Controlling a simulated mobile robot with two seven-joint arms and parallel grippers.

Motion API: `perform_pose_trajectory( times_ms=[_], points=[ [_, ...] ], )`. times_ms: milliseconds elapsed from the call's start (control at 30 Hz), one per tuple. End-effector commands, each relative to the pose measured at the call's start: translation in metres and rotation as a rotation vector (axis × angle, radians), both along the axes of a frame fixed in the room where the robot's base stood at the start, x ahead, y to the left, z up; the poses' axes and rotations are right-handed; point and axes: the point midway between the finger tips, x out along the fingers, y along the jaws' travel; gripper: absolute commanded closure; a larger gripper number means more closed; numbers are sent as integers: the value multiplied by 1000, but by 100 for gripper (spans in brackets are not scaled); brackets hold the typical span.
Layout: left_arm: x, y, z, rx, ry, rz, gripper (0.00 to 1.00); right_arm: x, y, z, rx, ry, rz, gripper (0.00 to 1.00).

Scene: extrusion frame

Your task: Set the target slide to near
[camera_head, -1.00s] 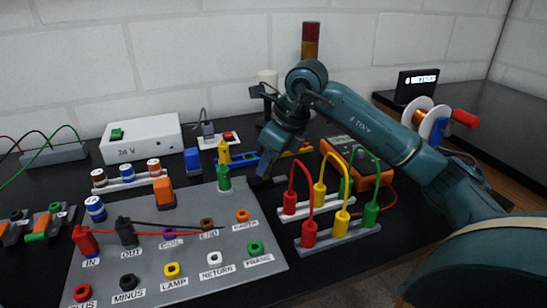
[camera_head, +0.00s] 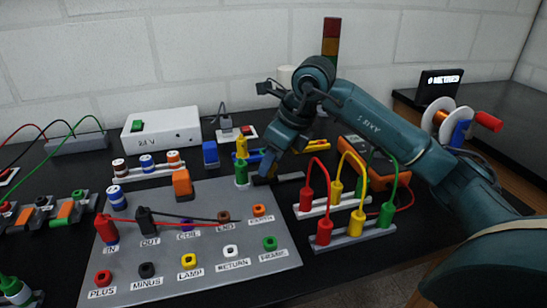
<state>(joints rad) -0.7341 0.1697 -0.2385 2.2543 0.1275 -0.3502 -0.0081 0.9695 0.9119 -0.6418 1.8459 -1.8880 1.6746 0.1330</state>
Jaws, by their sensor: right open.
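My right gripper (camera_head: 268,170) points down behind the back right corner of the grey board, just right of a green and yellow plug (camera_head: 241,170). It is open, but the small picture hides the gap between its fingers. A dark bar (camera_head: 291,177) lies beside the fingertips; contact cannot be told. Behind the gripper are a blue piece (camera_head: 255,156) and a yellow piece (camera_head: 312,145), partly hidden by my arm. No label shows which part is the target slide, and its position cannot be read. My left gripper is not in view.
The grey socket board (camera_head: 205,270) carries red and black plugs with leads. Red, yellow and green looped leads stand on grey strips (camera_head: 345,238) right of it. A white box (camera_head: 160,130) stands at the back left.

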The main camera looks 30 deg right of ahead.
Motion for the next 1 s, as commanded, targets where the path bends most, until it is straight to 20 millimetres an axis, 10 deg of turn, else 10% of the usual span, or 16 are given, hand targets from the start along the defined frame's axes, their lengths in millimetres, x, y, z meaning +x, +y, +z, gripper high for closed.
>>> perform_pose_trajectory(
  times_ms=[600, 1000],
  points=[
    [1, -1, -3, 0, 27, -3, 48, -37, -23, 108, 0, -5, -1, 54],
    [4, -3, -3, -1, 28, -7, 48, -42, -26, 120, 1, -1, 0, 54]
  ],
)
